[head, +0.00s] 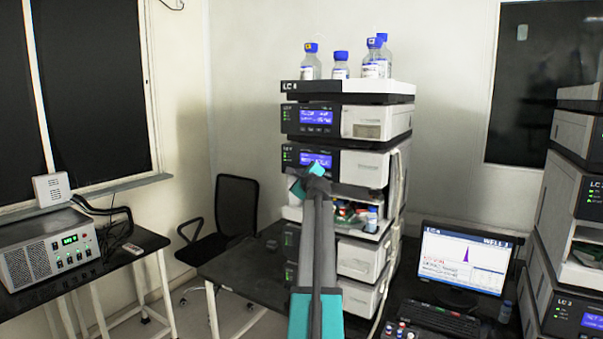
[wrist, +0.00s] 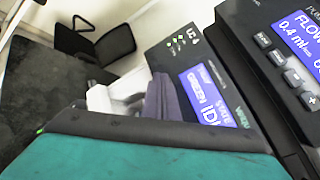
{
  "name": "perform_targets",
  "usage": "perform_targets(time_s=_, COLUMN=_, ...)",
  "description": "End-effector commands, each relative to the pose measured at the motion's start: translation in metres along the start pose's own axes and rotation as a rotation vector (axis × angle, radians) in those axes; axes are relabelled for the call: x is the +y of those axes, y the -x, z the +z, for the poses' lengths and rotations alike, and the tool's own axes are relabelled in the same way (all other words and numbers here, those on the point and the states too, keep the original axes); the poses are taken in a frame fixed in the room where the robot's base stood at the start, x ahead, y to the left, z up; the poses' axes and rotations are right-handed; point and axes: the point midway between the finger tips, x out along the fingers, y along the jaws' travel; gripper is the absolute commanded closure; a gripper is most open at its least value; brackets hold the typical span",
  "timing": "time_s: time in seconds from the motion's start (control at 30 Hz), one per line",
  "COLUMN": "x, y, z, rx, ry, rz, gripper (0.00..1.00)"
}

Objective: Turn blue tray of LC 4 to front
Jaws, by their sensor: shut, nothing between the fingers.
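A stack of lab modules (head: 345,90) stands at the centre of the head view, its top label starting with "LC"; the digit is too small to read surely. Its middle bay (head: 292,213) is open and holds small green, red and blue-capped items (head: 352,212). I cannot make out a blue tray among them, and my arm hides part of the bay. My gripper (head: 308,180) is raised in front of the module just above the bay. In the wrist view its fingers (wrist: 135,103) are shut and empty, near a module front with a lit blue screen (wrist: 207,93).
Several blue-capped bottles (head: 340,65) stand on the stack. A monitor (head: 462,258) and keyboard are at right, beside another stack (head: 575,180). A black chair (head: 232,205) is behind the dark bench (head: 235,270). A grey instrument (head: 48,250) sits on the left table.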

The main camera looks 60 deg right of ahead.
Motion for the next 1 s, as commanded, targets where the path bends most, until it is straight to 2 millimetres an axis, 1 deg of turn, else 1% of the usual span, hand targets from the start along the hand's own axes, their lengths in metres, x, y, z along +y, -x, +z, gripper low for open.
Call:
perform_targets(time_s=0.47, x=0.0001, y=-0.0001, z=0.0002, rx=0.0, ry=0.0, rz=0.0, gripper=1.0)
perform_targets(time_s=1.0, x=-0.004, y=-0.0062, z=-0.004, rx=0.0, ry=0.0, rz=0.0, gripper=1.0)
